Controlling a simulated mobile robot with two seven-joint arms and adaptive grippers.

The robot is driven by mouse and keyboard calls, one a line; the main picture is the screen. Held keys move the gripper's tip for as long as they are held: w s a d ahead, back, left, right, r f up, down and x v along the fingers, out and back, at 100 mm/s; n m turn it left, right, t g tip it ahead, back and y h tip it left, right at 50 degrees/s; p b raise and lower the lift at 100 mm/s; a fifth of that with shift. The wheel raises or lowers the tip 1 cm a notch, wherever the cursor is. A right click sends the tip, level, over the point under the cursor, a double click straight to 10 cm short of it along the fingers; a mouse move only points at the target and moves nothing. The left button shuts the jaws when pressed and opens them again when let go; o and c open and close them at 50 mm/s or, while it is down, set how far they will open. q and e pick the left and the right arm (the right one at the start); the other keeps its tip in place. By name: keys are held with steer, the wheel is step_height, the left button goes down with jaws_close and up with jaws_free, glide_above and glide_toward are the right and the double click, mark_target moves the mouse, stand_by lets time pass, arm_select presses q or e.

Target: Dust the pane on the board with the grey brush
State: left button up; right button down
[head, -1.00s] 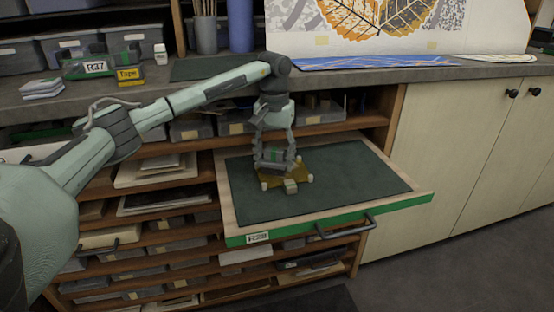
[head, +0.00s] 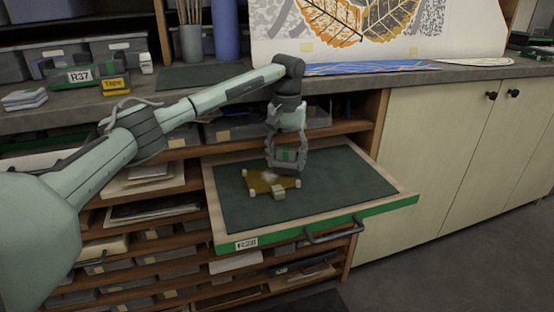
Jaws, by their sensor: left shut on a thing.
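The amber pane (head: 258,187) lies flat on the dark green board (head: 330,188) in the pulled-out drawer, with small pale pieces at its corners. A whitish patch shows on its upper middle. My left gripper (head: 287,164) points down over the pane's back right part, shut on a small grey thing with a green band, which I take as the grey brush (head: 287,155). The gripper's fingers hide most of the brush, and I cannot tell whether its bristles touch the pane. My right gripper is not in view.
A small pale block with a green mark (head: 278,193) sits at the pane's front edge. The drawer's green front (head: 370,216) has a dark handle (head: 333,234). The right of the board is clear. The grey counter (head: 440,75) behind holds a leaf picture (head: 360,25) and boxes.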

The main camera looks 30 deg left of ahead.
arm_select(q)
steer(key=shift+w+d, duration=0.1)
steer(key=shift+w, duration=0.35)
steer(key=shift+f, duration=0.1)
